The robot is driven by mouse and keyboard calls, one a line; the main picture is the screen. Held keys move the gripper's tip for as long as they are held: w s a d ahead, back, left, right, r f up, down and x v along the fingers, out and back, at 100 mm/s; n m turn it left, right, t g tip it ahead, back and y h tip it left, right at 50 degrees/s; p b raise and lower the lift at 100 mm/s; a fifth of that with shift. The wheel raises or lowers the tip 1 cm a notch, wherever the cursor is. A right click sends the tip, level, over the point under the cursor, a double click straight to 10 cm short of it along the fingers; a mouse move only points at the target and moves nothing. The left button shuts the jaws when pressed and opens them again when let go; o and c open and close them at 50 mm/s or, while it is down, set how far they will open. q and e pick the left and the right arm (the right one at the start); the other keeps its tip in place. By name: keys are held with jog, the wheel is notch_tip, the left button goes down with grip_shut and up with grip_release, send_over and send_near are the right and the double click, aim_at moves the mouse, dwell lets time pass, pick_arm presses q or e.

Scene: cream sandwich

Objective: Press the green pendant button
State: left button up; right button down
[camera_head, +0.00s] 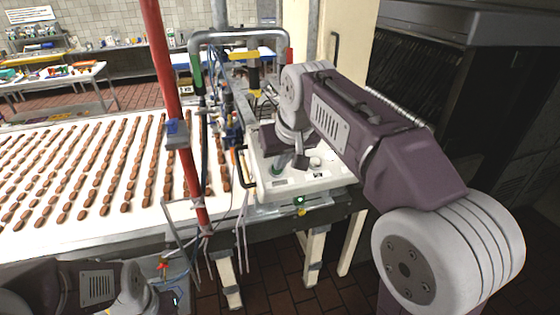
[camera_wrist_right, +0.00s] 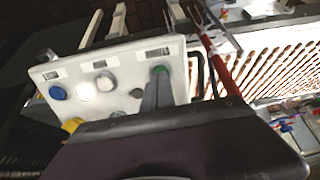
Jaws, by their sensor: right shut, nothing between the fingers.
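The pendant is a white box (camera_head: 320,183) with buttons on its top face, at the middle of the head view. It also shows in the right wrist view (camera_wrist_right: 115,62). Its green button (camera_wrist_right: 159,69) sits near one end, partly hidden behind my fingers. In the head view a bit of the green button (camera_head: 276,172) shows under the fingertips. My right gripper (camera_wrist_right: 156,84) is shut and empty, its tips at the green button. I cannot tell whether they touch or press it. My left arm is at the lower left of the head view; its fingers cannot be made out.
A blue button (camera_wrist_right: 57,93), white buttons (camera_wrist_right: 105,83) and a yellow part (camera_wrist_right: 72,125) are also on the pendant. A red pole (camera_head: 172,100) stands left of it, before a white conveyor (camera_head: 110,230) with rows of brown sandwiches. Pipes and cables crowd the space behind.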

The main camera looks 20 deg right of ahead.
jog(key=shift+w+f, duration=0.25)
jog(key=shift+f, duration=0.3)
jog(key=shift+f, duration=0.1)
